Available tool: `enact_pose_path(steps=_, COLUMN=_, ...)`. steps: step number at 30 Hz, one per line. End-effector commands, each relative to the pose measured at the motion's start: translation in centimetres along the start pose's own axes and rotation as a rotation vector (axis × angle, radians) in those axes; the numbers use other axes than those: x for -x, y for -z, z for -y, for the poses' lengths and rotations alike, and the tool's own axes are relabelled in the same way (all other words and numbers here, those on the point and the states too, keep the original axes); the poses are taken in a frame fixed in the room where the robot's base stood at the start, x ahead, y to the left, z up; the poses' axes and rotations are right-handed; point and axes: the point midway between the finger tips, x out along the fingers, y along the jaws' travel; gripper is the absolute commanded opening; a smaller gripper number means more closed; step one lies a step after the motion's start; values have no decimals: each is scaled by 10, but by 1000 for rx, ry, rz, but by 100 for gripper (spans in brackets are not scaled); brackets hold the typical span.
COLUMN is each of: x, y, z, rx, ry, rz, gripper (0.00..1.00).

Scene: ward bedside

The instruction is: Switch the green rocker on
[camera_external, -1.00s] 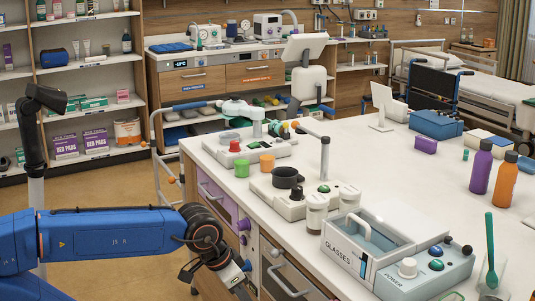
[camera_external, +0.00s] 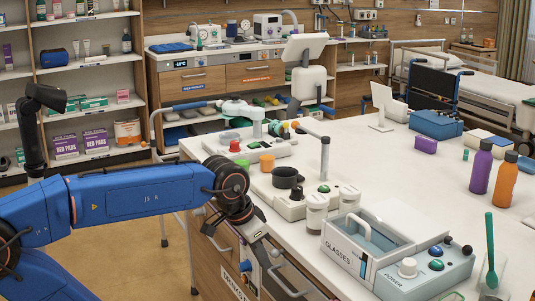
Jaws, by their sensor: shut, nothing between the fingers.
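A grey box marked POWER (camera_external: 425,275) stands at the front right of the white counter. It bears a green control (camera_external: 436,251), a blue one beside it, and a pale knob (camera_external: 407,267). Another green control (camera_external: 324,188) sits on the white device with the black cup. I cannot tell which green control is a rocker, or its on or off state. My gripper (camera_external: 268,259) is shut and empty, tilted downward in front of the cabinet face below the counter edge. It is left of the POWER box, well apart from it, and partly hides the cabinet front.
A clear-lidded GLASSES box (camera_external: 345,257) stands left of the POWER box. The counter's middle is clear.

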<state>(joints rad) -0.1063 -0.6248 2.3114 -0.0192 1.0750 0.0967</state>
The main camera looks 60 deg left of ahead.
Motion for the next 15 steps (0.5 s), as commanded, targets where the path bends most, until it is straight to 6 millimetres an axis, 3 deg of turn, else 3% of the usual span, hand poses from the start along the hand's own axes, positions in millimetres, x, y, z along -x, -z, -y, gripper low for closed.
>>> enact_pose_path(steps=3, x=18, y=36, z=15, rx=6, ry=7, rz=14, gripper=0)
enact_pose_path(steps=15, x=67, y=143, z=75, rx=11, ry=22, rz=56, gripper=0)
